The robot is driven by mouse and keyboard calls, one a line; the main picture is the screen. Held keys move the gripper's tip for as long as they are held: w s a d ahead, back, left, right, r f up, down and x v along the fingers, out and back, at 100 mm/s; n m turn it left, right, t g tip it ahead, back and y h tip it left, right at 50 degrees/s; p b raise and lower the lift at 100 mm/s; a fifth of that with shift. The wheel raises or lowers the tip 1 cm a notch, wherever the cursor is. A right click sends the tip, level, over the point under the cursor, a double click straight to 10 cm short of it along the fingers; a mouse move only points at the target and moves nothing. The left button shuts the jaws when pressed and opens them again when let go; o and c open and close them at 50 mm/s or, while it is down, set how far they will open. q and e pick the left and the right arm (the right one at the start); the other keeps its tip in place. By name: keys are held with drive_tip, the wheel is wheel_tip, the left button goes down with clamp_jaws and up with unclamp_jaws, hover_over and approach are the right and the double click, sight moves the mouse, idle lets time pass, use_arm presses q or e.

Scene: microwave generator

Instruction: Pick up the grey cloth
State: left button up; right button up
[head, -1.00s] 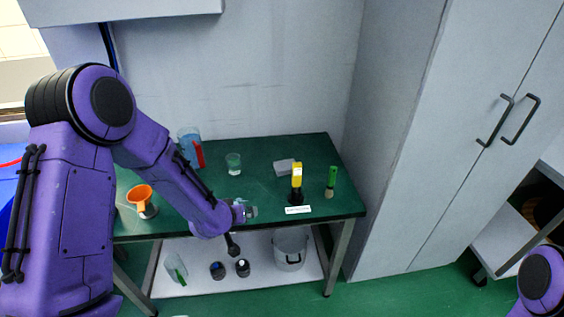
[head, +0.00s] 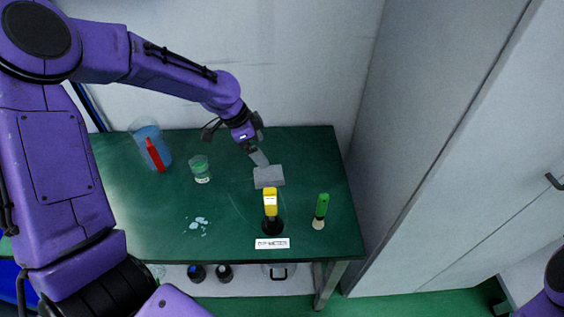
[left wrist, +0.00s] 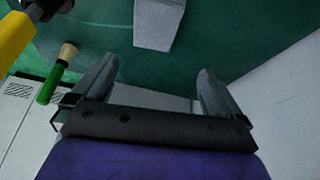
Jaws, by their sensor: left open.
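The grey cloth (head: 268,177) lies as a small folded block on the green table, behind the yellow meter. In the left wrist view the cloth (left wrist: 158,24) shows at the top middle, ahead of the fingertips. My left gripper (head: 260,157) is just above and behind the cloth, pointing down at it. In the left wrist view my left gripper (left wrist: 155,75) is open, with its two fingers wide apart and nothing between them. I cannot tell from the head view whether a fingertip touches the cloth. My right gripper is not in view.
A spill (head: 198,224) lies on the table (head: 230,235).

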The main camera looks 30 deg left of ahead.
sight(271, 174)
use_arm(q)
drive_tip(key=shift+w+f, duration=0.2)
drive_tip(key=shift+f, duration=0.1)
drive_tip(key=f, duration=0.2)
drive_tip(key=s+d+f, duration=0.1)
drive_tip(key=x, duration=0.5)
drive_tip(key=shift+f, duration=0.4)
drive_tip(key=shift+d+f, duration=0.1)
drive_tip(key=shift+d, duration=0.05)
drive_tip(key=shift+f, duration=0.2)
drive_tip(key=c, duration=1)
